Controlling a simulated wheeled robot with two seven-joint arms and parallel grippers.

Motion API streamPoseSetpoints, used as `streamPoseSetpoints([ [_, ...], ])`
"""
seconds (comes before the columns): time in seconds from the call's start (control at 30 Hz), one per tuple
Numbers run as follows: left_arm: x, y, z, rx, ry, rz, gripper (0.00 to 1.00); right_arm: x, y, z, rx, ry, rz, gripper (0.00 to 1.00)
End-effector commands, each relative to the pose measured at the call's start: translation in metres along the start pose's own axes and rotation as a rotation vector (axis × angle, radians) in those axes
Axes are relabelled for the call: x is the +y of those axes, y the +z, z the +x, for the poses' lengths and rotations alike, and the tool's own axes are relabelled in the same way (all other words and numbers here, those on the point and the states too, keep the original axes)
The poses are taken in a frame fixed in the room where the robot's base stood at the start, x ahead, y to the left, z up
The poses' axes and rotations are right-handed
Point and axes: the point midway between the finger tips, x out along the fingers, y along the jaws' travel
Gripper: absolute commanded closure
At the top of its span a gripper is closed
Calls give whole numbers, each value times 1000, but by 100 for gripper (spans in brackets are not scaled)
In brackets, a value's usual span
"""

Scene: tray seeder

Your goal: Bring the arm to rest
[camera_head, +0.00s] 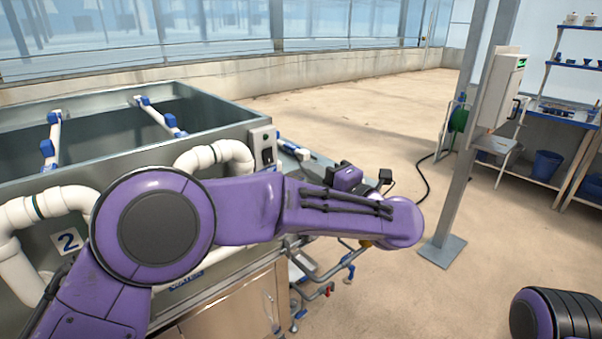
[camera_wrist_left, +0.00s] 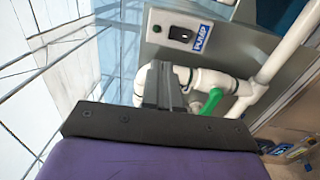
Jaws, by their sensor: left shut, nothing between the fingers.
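My left arm (camera_head: 250,208) comes in from the left in the head view, raised and stretched to the right in front of the grey tank. Its purple wrist end is bent back near the tank's right corner, and the fingers are hard to make out there. In the left wrist view my left gripper (camera_wrist_left: 160,82) is shut and empty, its dark fingers close together. Behind the fingers are white pipes (camera_wrist_left: 215,78) with a green handle (camera_wrist_left: 212,101); I cannot tell the gap between them. My right gripper is not in view.
The grey tank (camera_head: 219,104) with white pipes stands at left; its switch box (camera_head: 263,146) also shows in the left wrist view (camera_wrist_left: 182,36), marked PUMP. A grey post (camera_head: 462,150) stands at right, before shelves and a blue bin (camera_head: 546,165). Open floor lies between.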

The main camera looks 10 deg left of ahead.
Motion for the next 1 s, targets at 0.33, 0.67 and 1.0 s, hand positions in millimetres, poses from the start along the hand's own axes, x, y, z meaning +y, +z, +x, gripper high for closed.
streamPoseSetpoints([
  [0.33,1,1,-4,-4,0,-4,100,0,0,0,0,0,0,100],
  [0.67,-113,34,-12,-531,171,421,100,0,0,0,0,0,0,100],
  [1.0,-370,-120,-33,-981,-145,1070,100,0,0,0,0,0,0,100],
])
